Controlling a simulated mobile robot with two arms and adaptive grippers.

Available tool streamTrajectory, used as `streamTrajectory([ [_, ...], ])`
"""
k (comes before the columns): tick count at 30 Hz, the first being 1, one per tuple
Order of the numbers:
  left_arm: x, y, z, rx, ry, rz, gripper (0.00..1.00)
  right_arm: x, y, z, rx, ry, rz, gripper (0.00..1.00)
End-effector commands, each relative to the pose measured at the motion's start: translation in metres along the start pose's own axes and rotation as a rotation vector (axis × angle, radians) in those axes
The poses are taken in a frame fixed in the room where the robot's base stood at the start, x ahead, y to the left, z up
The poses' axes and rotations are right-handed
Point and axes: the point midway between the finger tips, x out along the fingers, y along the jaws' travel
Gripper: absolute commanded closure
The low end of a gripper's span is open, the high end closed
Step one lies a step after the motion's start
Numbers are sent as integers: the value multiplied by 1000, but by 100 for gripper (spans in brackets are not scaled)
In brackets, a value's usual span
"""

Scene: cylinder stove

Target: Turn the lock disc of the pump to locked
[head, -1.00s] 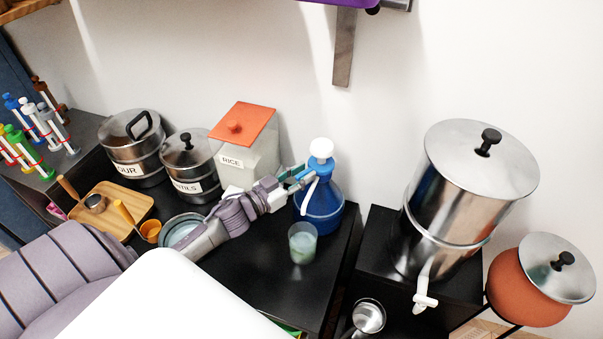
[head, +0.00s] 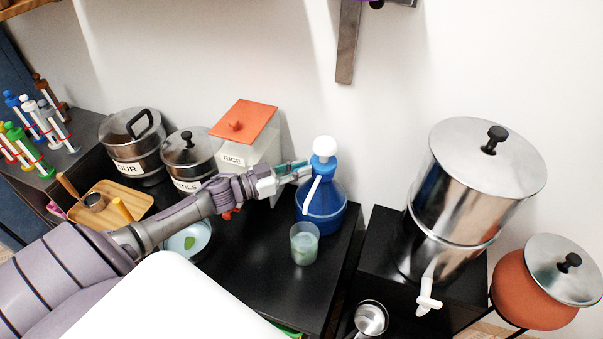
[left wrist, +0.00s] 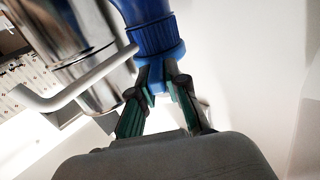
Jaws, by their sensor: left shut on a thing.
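The pump is a blue bottle (head: 320,207) with a white push top (head: 325,147) and a white spout, upright on the black counter. In the left wrist view its ribbed blue collar (left wrist: 153,38) and the blue lock disc (left wrist: 168,58) show at the top centre, with the white spout (left wrist: 88,80) reaching left. My left gripper (head: 305,171) comes to the bottle's neck from the left. In the left wrist view its fingers (left wrist: 158,76) are closed on a small blue tab at the disc's edge. The disc's marking is not readable. My right gripper is not in view.
A glass (head: 304,244) stands just in front of the bottle. The rice box (head: 250,150) and steel canisters (head: 190,155) stand behind my left arm, with a plate (head: 200,250) below it. A large steel dispenser (head: 462,190) stands to the right.

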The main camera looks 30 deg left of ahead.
Motion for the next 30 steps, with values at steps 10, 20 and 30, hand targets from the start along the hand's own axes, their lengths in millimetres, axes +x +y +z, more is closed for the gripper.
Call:
streamTrajectory([
  [10, 0, -2, 0, 0, -2, 1, 77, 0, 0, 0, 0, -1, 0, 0],
  [20, 0, -1, 0, 0, -1, 1, 60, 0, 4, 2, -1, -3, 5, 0],
  [30, -37, -1, 1, -2, -7, 1, 60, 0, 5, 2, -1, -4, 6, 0],
])
